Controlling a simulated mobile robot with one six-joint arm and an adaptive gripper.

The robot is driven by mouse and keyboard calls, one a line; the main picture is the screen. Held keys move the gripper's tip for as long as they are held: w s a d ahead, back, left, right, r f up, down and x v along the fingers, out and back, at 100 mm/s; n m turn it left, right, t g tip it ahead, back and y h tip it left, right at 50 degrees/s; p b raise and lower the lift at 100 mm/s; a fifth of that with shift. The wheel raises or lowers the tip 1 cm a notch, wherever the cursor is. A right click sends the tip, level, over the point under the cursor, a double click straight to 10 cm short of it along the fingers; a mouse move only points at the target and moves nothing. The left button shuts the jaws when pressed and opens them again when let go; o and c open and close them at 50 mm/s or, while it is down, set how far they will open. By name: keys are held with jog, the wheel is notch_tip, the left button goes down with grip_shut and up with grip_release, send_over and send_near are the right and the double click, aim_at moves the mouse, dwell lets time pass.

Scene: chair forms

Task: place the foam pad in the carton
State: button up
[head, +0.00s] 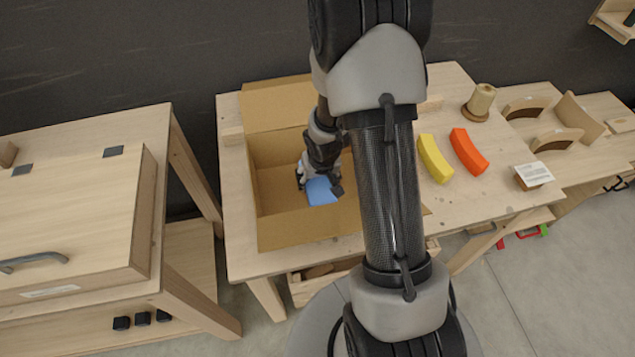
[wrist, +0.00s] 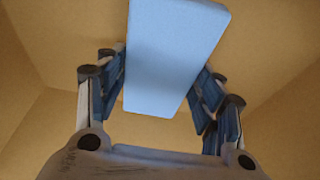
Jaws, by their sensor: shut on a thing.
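The foam pad (head: 321,191) is a light blue block. My gripper (head: 318,184) is shut on it and holds it within the open carton (head: 296,228). In the wrist view the pad (wrist: 172,60) sits between the two fingers of my gripper (wrist: 165,85), with cardboard all around behind it. The carton is brown cardboard, with its back flap standing open. My arm hides the carton's right side. I cannot tell whether the pad touches the carton's bottom.
The carton stands on a wooden table (head: 448,88). A yellow curved piece (head: 434,158) and an orange one (head: 468,150) lie to the right of my arm. A spool (head: 479,101) stands behind them. A wooden box (head: 75,225) with a handle is on the left.

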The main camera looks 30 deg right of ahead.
jog(key=shift+r, duration=0.1)
jog(key=o, duration=0.4)
jog(key=shift+f, duration=0.25)
jog(key=o, duration=0.5)
jog(key=shift+c, duration=0.2)
jog(key=shift+r, duration=0.15)
